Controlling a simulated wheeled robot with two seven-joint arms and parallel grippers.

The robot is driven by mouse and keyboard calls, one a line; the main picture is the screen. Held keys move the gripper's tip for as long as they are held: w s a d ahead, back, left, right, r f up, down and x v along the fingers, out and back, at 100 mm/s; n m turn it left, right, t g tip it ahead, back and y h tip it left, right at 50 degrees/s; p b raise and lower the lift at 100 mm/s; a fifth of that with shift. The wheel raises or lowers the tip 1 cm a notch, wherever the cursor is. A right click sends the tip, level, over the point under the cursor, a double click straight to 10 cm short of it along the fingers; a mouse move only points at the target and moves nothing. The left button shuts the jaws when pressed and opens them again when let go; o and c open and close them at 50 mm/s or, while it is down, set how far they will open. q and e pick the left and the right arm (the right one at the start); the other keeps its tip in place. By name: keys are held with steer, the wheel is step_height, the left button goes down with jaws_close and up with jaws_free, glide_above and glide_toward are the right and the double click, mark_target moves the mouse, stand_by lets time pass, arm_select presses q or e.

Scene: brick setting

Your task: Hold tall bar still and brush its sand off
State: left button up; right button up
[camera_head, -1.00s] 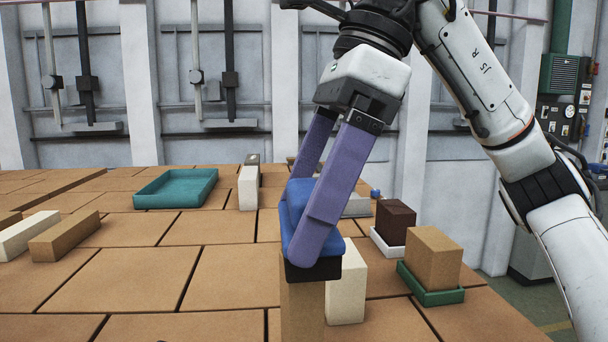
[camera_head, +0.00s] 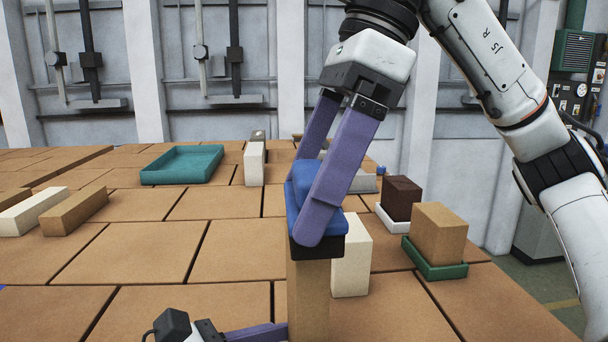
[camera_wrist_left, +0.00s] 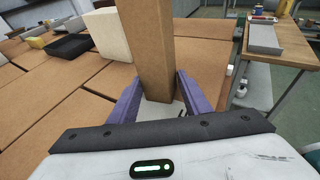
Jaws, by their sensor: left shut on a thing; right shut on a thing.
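The tall tan bar (camera_head: 308,298) stands upright near the front of the table. My right gripper (camera_head: 308,215) is shut on a blue brush (camera_head: 303,190) with a dark underside, which rests on or just over the bar's top. My left gripper (camera_head: 283,333) comes in low at the bottom edge of the head view. In the left wrist view, my left gripper (camera_wrist_left: 158,100) has its purple fingers on either side of the tall bar (camera_wrist_left: 150,45), shut on its lower part. I cannot make out sand on the bar's top because the brush covers it.
A cream block (camera_head: 351,260) stands right behind the bar. To the right are a tan block (camera_head: 438,232) in a green tray (camera_head: 436,268) and a dark brown block (camera_head: 400,197) in a white tray (camera_head: 390,222). A teal tray (camera_head: 183,178) lies at the back left.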

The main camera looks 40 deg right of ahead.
steer(key=shift+s+a+r, duration=0.1)
steer(key=shift+s, duration=0.2)
steer(key=shift+r, duration=3.95)
arm_select(q)
steer(key=shift+c, duration=0.2)
steer(key=o, duration=0.9)
steer(key=v, duration=1.2)
